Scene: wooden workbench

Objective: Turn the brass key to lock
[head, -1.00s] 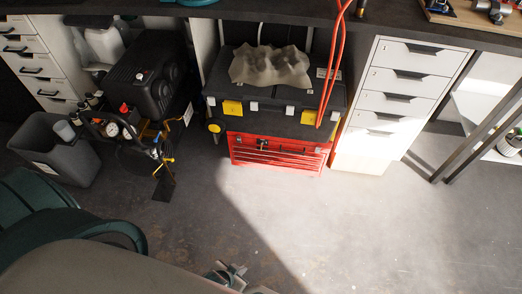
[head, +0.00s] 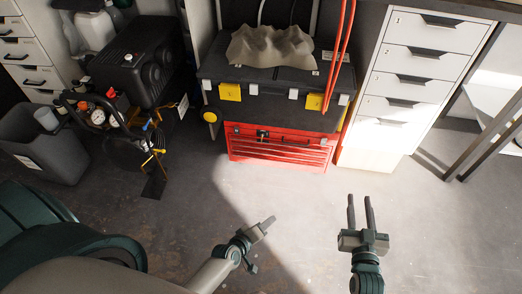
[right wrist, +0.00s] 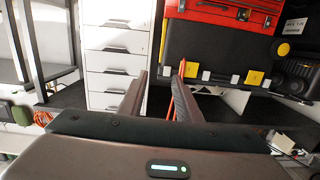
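A red metal tool chest (head: 290,150) stands on the floor under a black toolbox. A small dark fitting with a brassy glint (head: 262,134) sits on its upper front, left of centre. It is too small to tell whether this is the brass key or which way it is turned. The chest also shows upside down in the right wrist view (right wrist: 225,14). My right gripper (head: 360,198) is open and empty, in front of and below the chest's right side; its parted fingers show in the wrist view (right wrist: 162,75). My left gripper (head: 270,222) is seen edge-on below the chest, apart from it.
The black toolbox (head: 275,98) with yellow latches carries a crumpled grey-brown thing (head: 270,47). Red cables (head: 342,50) hang beside it. A white drawer unit (head: 400,95) stands right. A compressor (head: 130,75) and grey bin (head: 45,145) stand left. The floor in front is clear.

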